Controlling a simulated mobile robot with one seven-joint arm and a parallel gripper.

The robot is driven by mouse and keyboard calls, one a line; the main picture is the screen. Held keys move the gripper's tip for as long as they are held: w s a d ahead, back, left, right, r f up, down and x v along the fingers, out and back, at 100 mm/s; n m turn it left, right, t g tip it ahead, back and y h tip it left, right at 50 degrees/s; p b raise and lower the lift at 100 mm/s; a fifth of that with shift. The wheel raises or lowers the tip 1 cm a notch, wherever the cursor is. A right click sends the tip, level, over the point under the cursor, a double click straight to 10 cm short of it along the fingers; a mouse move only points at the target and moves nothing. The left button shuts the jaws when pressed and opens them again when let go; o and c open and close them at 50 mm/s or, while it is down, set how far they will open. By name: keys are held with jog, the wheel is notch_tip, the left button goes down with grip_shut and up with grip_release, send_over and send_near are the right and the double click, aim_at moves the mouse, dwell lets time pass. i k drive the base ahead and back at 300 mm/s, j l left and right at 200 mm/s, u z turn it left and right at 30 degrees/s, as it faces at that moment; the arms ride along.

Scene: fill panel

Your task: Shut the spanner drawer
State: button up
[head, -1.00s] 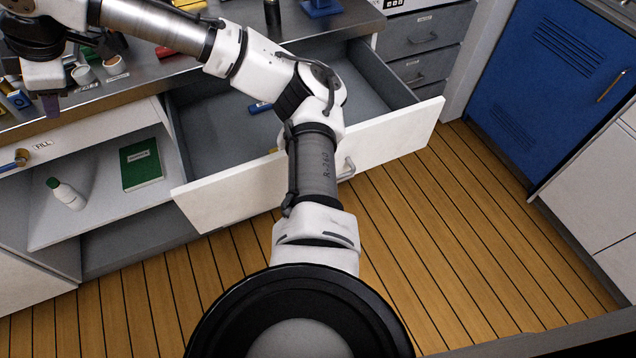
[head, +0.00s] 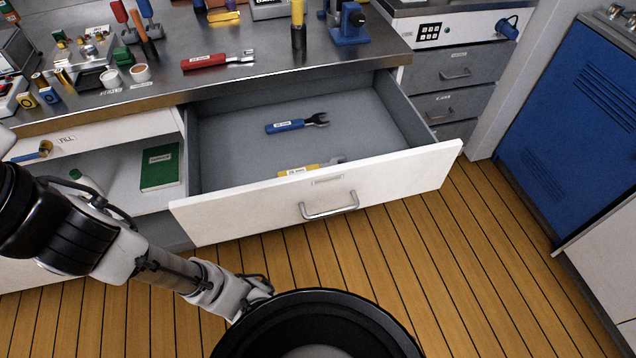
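The spanner drawer (head: 240,215) is pulled well out from under the grey workbench in the head view. It has a white front with a metal bar handle (head: 329,207) and a small label that I cannot read. Inside it lie a blue-handled spanner (head: 290,125) and, close behind the front panel, a yellow-handled spanner (head: 298,171). My arm bends off to the left, clear of the drawer front. My gripper is outside the picture, so its state does not show.
A red-handled spanner (head: 217,61) lies on the bench top (head: 250,85). An open shelf with a green book (head: 160,167) and a white bottle (head: 86,181) is left of the drawer. Grey drawers (head: 455,75) and a blue locker (head: 565,120) stand right. The wooden floor before the drawer is clear.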

aim_at(233, 189)
jog(key=k+l+z, duration=0.1)
jog(key=z, duration=0.3)
jog(key=k+l+z, duration=0.1)
jog(key=l+z, duration=0.4)
jog(key=z, duration=0.25)
jog(key=k, duration=0.05)
